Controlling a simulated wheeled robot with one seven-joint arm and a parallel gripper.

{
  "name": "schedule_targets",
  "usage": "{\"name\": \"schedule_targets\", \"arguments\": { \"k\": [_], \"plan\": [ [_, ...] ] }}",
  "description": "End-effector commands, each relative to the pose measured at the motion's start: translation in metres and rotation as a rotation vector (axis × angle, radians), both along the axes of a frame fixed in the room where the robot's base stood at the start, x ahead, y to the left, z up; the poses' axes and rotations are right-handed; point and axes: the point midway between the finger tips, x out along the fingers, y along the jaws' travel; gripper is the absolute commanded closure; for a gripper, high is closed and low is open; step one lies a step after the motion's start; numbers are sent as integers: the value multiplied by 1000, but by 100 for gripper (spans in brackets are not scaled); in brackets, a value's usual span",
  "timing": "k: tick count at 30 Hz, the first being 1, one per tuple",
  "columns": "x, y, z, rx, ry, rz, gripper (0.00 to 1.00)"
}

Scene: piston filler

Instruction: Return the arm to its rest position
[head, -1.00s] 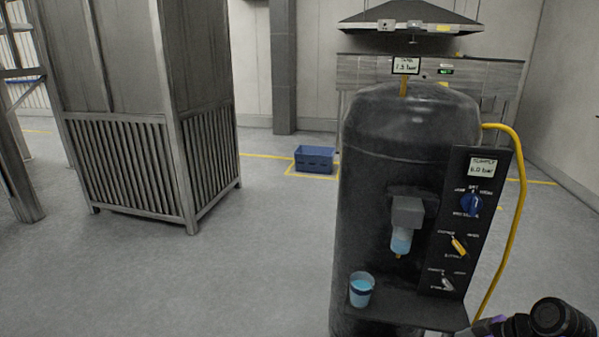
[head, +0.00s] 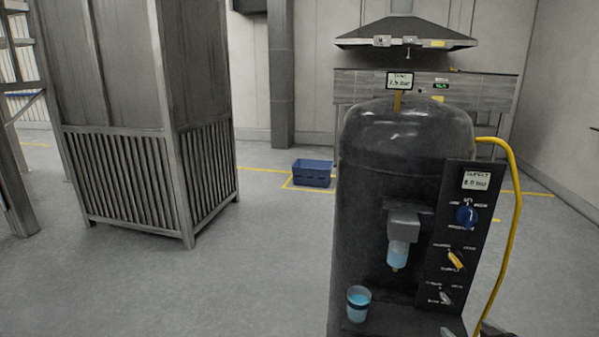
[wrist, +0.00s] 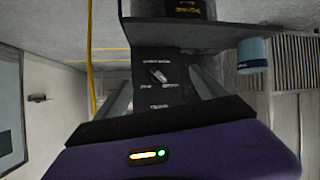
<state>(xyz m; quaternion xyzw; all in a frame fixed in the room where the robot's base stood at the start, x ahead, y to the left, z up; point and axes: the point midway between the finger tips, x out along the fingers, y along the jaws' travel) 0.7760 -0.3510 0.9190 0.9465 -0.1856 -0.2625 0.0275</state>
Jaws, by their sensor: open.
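My gripper (wrist: 160,98) shows in the wrist view with its two grey fingers spread apart and nothing between them. Beyond them is the lower part of the black control panel (wrist: 155,68) with its grey lever. The black tank (head: 405,140) stands at right centre. Its panel (head: 472,185) carries a blue knob (head: 467,215), a yellow lever (head: 456,259) and a grey lever (head: 446,297).
A yellow hose (head: 514,230) loops down at the tank's right. A slatted grey cabinet (head: 130,185) stands left, a blue crate (head: 312,173) behind. The floor between is clear.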

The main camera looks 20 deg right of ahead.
Motion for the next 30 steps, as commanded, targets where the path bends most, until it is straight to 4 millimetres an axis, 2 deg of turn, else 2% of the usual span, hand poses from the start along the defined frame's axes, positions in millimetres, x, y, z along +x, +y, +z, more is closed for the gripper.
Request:
{"name": "schedule_targets", "arguments": {
  "k": [1,8,18,24,30],
  "plan": [
    [-7,18,-4,-4,-40,-24,19],
    [-47,93,6,-27,-244,-86,19],
    [-133,209,42,-13,-447,-11,19],
    [-189,268,68,17,-495,91,19],
    [-245,315,84,48,-453,216,19]
  ]
}}
